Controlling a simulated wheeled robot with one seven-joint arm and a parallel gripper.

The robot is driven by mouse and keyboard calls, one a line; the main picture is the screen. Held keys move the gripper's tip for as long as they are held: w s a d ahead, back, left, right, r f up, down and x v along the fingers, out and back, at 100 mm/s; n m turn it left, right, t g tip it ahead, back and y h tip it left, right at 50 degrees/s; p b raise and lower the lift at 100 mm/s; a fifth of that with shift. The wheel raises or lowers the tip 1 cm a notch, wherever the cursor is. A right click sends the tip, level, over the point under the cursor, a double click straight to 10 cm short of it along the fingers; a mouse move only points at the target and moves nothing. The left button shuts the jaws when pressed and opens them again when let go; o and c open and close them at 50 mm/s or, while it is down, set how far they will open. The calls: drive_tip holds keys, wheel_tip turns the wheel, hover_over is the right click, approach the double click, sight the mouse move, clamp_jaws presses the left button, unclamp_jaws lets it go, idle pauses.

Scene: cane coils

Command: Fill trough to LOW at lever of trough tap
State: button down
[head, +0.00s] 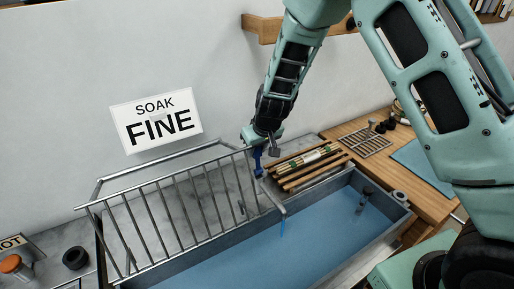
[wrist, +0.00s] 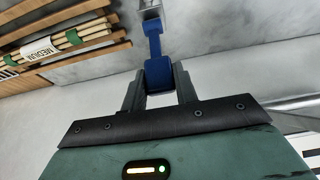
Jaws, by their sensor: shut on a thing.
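The trough (head: 200,275) is a long grey basin with blue water (head: 310,240) in it. The trough tap (head: 272,193) stands at its back edge, with its blue lever (head: 257,159) near the top. A thin blue stream (head: 283,227) shows below the spout. My gripper (wrist: 159,85) is shut on the blue lever (wrist: 154,45), whose end sits between the two fingers. In the head view my gripper (head: 262,147) partly hides the lever. A small dark fitting (head: 362,202) stands in the right part of the trough. No LOW mark is readable.
A metal rail rack (head: 180,210) stands along the left of the trough. A wooden slatted rack with wrapped bundles (head: 305,165) is right of the tap. A "SOAK FINE" sign (head: 156,119) hangs on the wall. A wooden bench (head: 375,125) lies at right.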

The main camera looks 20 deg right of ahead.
drive_tip(key=shift+w+r+p, duration=0.1)
drive_tip(key=shift+r+p, duration=0.1)
drive_tip(key=shift+p, duration=0.2)
drive_tip(key=shift+w+g+p, duration=0.25)
drive_tip(key=shift+g+p, duration=0.25)
drive_tip(key=shift+p, duration=0.7)
drive_tip(key=shift+w+a+f+g+h+p, duration=0.15)
drive_tip(key=shift+w+f+g+p, duration=0.2)
drive_tip(key=shift+w+g, duration=0.3)
drive_tip(key=shift+w+a+f+g+h+p, duration=0.1)
drive_tip(key=shift+w+f+g+h+p, duration=0.25)
drive_tip(key=shift+g, duration=0.55)
drive_tip(key=shift+w+a+f+g+p, duration=0.1)
drive_tip(key=shift+w+f+g+p, duration=0.15)
drive_tip(key=shift+w+g+p, duration=0.35)
drive_tip(key=c, duration=1.1)
unclamp_jaws()
drive_tip(key=shift+w, duration=0.1)
